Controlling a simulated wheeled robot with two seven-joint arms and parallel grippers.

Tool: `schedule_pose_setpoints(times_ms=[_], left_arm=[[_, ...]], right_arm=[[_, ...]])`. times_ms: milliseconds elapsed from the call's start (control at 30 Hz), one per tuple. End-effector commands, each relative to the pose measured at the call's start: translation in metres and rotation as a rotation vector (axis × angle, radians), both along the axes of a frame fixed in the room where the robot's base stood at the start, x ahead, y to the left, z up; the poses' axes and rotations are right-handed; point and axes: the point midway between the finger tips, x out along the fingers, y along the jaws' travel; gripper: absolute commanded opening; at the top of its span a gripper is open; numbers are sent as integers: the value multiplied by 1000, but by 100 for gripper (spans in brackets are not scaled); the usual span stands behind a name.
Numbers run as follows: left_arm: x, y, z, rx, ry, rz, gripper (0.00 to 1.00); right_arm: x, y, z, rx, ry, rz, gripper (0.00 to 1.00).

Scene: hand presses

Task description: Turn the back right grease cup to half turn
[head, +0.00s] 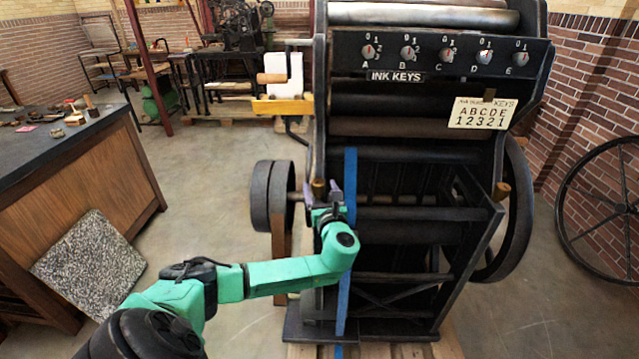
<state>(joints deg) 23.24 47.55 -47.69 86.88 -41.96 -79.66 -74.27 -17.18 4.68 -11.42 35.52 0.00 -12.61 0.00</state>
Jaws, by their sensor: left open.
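My left gripper (322,194) is open at the left side of the press, its fingers pointing up. A small brass grease cup (319,187) shows between its fingertips; I cannot tell whether they touch it. Another brass cup (501,190) sits on the right side of the press frame, with no gripper near it. I cannot tell from this view which cup is the back right one, and no turn marks are readable on either. The dark press (420,240) fills the middle of the view. My right gripper is out of view.
Ink key dials (447,55) and a card reading ABCDE 12321 (482,113) are on the press front. A blue strap (346,270) runs beside the gripper. A flywheel (515,210) stands right, a pulley (272,195) left.

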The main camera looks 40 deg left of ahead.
Motion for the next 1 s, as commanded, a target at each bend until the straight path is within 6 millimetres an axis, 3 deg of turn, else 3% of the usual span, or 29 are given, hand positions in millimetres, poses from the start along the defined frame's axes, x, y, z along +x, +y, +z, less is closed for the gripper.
schedule_pose_setpoints(times_ms=[133,367,567,600,767,867,1000], left_arm=[[9,11,0,-1,-1,0,80],[10,12,-1,-2,-1,-1,80],[10,12,-1,-2,-1,-1,7],[10,12,-1,-2,-1,-1,0],[9,14,2,2,0,-44,0],[6,17,2,6,3,-154,0],[5,19,-2,6,0,-317,0]], right_arm=[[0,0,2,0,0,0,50],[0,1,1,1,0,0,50],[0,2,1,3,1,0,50],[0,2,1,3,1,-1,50],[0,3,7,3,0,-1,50],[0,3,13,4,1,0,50],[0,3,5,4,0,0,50]])
